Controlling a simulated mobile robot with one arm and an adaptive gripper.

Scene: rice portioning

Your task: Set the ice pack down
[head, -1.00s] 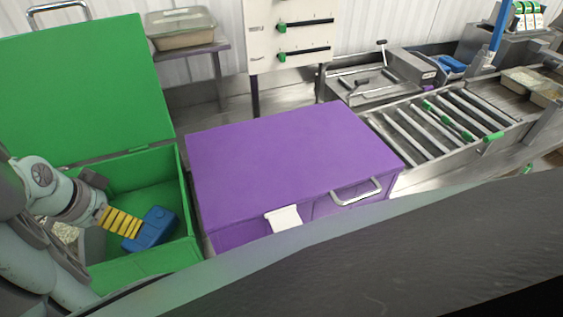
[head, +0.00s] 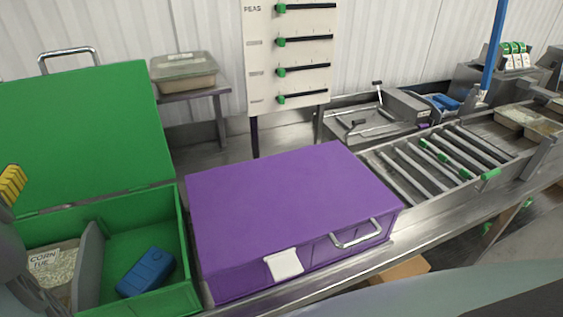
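A bag labelled corn (head: 55,268) lies left of the divider. The green lid (head: 80,135) stands open behind. A closed purple box (head: 290,210) stands close on the right, with a roller rack (head: 430,160) beyond. A lidded tray (head: 185,72) sits on a shelf behind.

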